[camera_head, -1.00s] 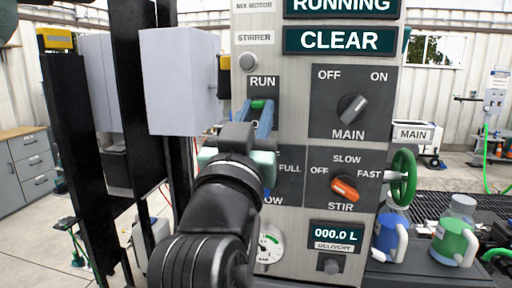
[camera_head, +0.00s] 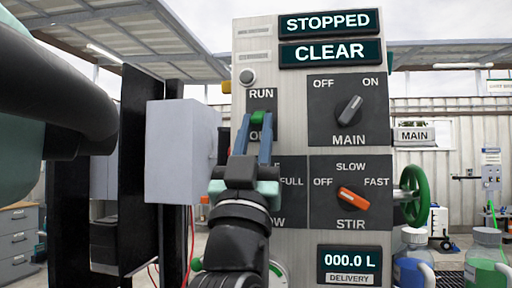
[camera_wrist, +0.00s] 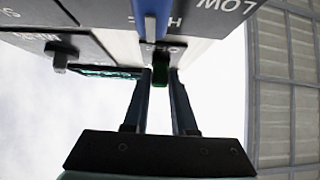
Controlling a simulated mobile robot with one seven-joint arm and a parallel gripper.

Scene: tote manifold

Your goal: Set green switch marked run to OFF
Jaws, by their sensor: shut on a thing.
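The green switch (camera_head: 258,118) sits below the RUN label on the tall grey panel (camera_head: 289,107). Part of a label shows just below it, mostly hidden by my fingers. My gripper (camera_head: 259,126) reaches up from below with its blue fingers on either side of the switch, shut on it. In the wrist view the green switch (camera_wrist: 159,72) shows between the two fingertips (camera_wrist: 160,76). The top display (camera_head: 330,22) reads STOPPED, and the one below (camera_head: 330,52) reads CLEAR.
The MAIN knob (camera_head: 349,110) and the orange STIR knob (camera_head: 353,199) are to the right. A grey box (camera_head: 180,150) stands close on the left. A green handwheel (camera_head: 415,195) sticks out at the panel's right side. The FULL dial is mostly hidden behind my arm.

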